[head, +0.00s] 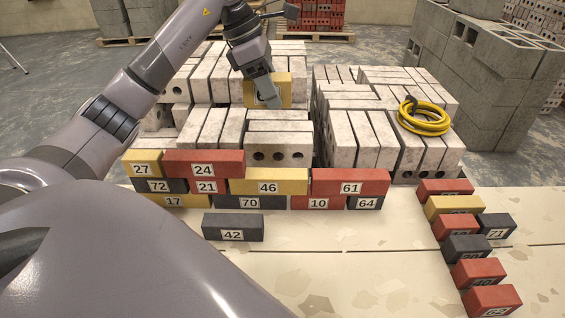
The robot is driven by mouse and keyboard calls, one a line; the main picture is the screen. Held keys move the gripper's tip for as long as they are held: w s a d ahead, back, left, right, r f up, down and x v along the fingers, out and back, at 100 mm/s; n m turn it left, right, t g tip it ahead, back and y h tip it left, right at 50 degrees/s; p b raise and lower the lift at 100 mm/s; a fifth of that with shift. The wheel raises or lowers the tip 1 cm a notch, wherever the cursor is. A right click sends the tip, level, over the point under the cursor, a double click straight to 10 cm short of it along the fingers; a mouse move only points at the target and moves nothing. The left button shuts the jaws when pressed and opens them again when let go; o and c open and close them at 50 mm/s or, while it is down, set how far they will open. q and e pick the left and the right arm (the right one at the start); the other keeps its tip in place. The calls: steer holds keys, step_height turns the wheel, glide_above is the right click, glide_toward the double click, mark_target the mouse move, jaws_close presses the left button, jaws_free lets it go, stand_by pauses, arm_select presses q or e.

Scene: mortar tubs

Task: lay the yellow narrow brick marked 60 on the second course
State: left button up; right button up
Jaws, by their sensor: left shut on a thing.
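My left gripper (266,98) is shut on a yellow brick (284,88) and holds it beyond the wall, in front of the grey block stacks. The gripper covers much of its front, so I cannot read its number. The low wall's bottom course shows yellow 17 (172,201), dark 70 (248,203), red 10 (317,203) and dark 64 (366,204). The second course shows dark 72 (158,185), red 21 (206,187), yellow 46 (269,187) and red 61 (350,187). Yellow 27 (142,169) and red 24 (203,169) lie above. My right gripper is out of view.
Dark brick 42 (232,235) lies alone before the wall. Several loose bricks, including dark 71 (495,233) and a yellow one (452,207), lie at the right. Grey block stacks (280,140) stand close behind the wall, a yellow hose (424,118) on top. The front centre surface is clear.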

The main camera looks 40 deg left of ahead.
mark_target(277, 173)
arm_select(q)
steer(key=shift+a+r, duration=0.25)
steer(key=shift+a, duration=0.05)
steer(key=shift+f, duration=0.3)
step_height(277, 173, down, 19)
steer(key=b, duration=0.2)
steer(key=shift+b, duration=0.3)
steer(key=shift+a+f, duration=0.1)
steer(key=shift+f, duration=0.1)
steer(key=o, duration=1.4)
steer(key=shift+c, duration=0.2)
steer(key=shift+r, duration=0.1)
steer(key=v, duration=1.2)
steer(key=shift+p, duration=0.4)
